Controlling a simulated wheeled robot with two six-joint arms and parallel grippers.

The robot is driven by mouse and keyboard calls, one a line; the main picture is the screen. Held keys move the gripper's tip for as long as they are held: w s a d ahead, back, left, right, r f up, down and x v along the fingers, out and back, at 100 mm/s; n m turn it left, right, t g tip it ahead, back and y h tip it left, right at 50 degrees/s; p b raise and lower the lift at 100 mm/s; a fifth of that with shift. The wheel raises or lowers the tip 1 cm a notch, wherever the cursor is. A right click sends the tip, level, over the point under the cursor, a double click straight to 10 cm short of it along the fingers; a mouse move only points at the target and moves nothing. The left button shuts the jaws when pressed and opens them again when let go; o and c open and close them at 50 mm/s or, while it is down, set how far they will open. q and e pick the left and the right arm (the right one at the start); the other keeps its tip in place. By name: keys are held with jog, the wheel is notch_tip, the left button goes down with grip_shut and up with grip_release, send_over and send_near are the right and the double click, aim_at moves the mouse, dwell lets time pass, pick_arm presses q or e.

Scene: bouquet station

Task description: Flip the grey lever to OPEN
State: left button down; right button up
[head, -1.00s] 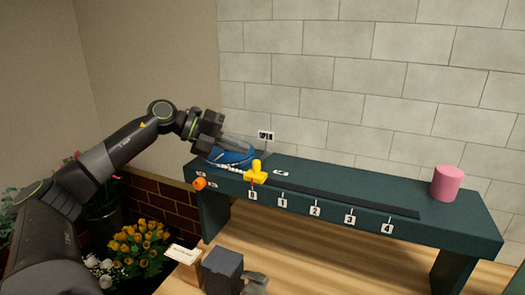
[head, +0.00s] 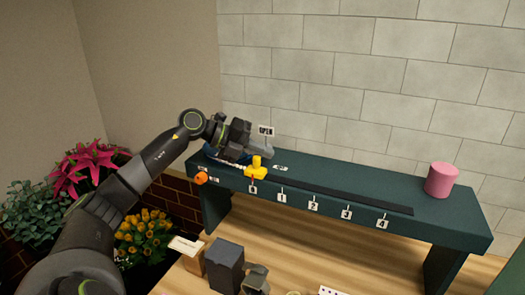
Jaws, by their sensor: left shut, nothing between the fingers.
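My left gripper (head: 262,150) is shut, with nothing seen between its fingers. It is low over the left end of the dark green bench (head: 330,172), close to the OPEN sign (head: 266,130) and behind the yellow slider (head: 256,168). A blue round part (head: 222,155) shows partly under the gripper and forearm. I cannot make out the grey lever separately from the grey fingers; the gripper hides that spot, and contact cannot be judged. My right gripper is not in view.
An orange knob (head: 201,178) sits on the bench's front left. The slider's dark track runs right past numbered labels. A pink cylinder (head: 441,180) stands at the right end. A dark box (head: 224,265) stands on the wooden table below. Flowers (head: 145,232) are at left.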

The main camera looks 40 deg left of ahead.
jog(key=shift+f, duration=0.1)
pick_arm(q)
jog(key=shift+a+b, duration=0.1)
jog(key=shift+b, duration=0.25)
jog(key=shift+a+t+h, duration=0.15)
jog(key=shift+t+h, duration=0.15)
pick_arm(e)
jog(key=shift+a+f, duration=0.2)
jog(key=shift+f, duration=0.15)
pick_arm(q)
jog(key=shift+s+a+r+n+h+b, duration=0.15)
jog(key=shift+n+h+b, duration=0.15)
jog(key=shift+b, duration=0.2)
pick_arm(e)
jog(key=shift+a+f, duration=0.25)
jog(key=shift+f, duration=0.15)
